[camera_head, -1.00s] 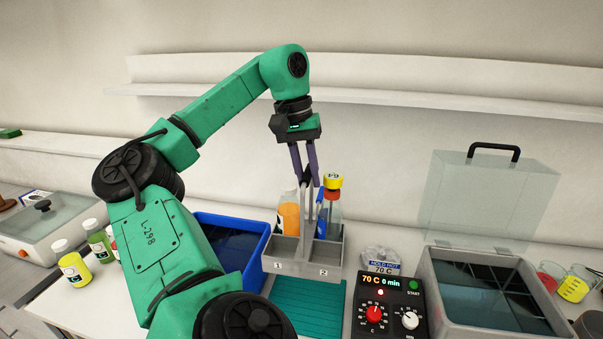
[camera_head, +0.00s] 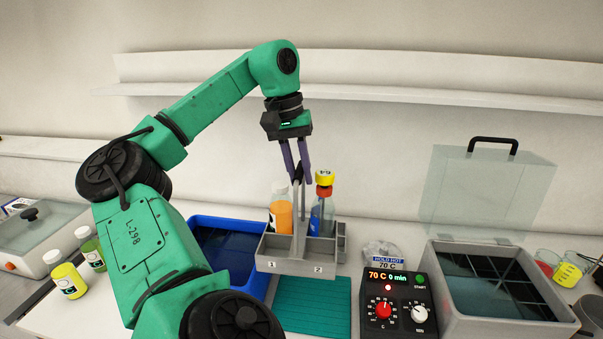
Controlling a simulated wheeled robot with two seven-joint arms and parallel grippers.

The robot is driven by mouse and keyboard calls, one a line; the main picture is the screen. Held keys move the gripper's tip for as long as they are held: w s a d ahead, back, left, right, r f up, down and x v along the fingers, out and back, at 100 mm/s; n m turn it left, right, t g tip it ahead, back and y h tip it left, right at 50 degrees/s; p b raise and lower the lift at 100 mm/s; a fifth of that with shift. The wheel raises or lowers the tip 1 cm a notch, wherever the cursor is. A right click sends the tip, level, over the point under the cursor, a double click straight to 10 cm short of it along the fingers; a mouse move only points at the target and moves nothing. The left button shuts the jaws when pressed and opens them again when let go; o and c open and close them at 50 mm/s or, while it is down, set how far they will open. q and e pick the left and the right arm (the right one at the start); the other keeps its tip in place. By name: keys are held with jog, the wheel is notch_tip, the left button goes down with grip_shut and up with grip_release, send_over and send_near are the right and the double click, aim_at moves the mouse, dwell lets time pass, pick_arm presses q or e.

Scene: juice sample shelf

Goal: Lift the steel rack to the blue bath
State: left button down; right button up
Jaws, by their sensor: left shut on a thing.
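The steel rack (camera_head: 290,267) is a grey carrier with an upright handle and compartments marked 1 and 2. An orange bottle (camera_head: 281,214) stands in its left part, and a blue-labelled bottle with a red and yellow top (camera_head: 322,215) in its right part. My left gripper (camera_head: 298,176) is shut on the top of the rack's handle. The rack appears raised above the teal mat (camera_head: 312,306). The blue bath (camera_head: 258,283), with dark liquid inside, lies just left of the rack, partly hidden by my left arm. My right gripper is out of view.
A heater control box (camera_head: 395,305) reading 70 C stands right of the mat, beside a grey bath (camera_head: 468,316) with its clear lid raised. Yellow and green bottles (camera_head: 67,281) stand at left. A shelf (camera_head: 400,98) runs along the wall behind.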

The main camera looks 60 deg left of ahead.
pick_arm(q)
jog(key=s+a+b, duration=0.2)
jog(key=s+a, duration=0.4)
jog(key=s, duration=0.3)
jog(key=shift+a+b, duration=0.25)
jog(key=shift+b, duration=0.1)
